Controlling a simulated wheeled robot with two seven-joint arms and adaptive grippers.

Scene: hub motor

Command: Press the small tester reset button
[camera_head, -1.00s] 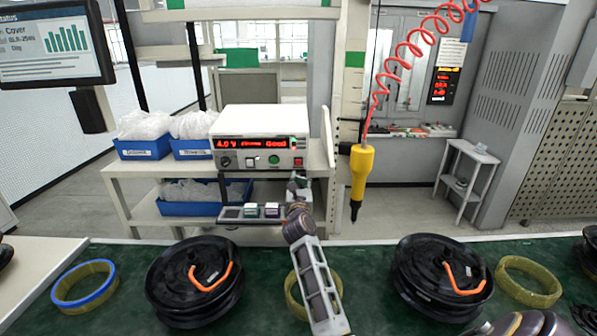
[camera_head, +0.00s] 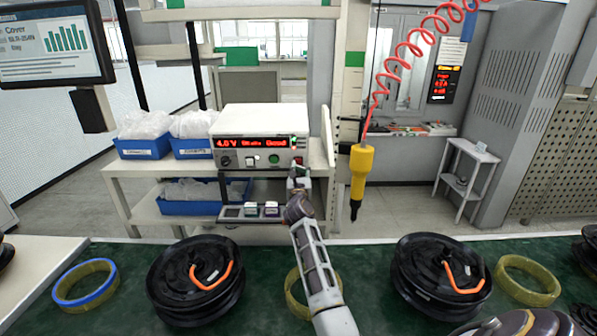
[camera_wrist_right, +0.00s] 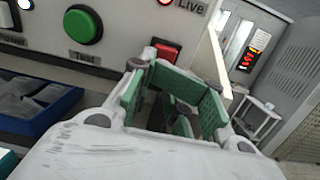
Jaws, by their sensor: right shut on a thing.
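The tester (camera_head: 262,135) is a white box on the shelf bench, with a lit red display. On its front are a green round button (camera_head: 274,158) and a red square button (camera_head: 298,160) at the right. In the right wrist view the green button (camera_wrist_right: 82,26) is labelled Test, and the red button (camera_wrist_right: 165,48) is just beyond the fingertips, its lower part partly covered. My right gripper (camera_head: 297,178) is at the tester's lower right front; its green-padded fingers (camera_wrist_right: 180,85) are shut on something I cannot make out. Contact with the red button is unclear. My left gripper is not in view.
A small tray with blocks (camera_head: 250,212) sits below the tester. Blue bins (camera_head: 144,149) stand to its left. A yellow screwdriver (camera_head: 361,175) hangs at the right on a red coil. Black hub motors (camera_head: 200,278) and yellow rings (camera_head: 527,281) lie on the green bench top.

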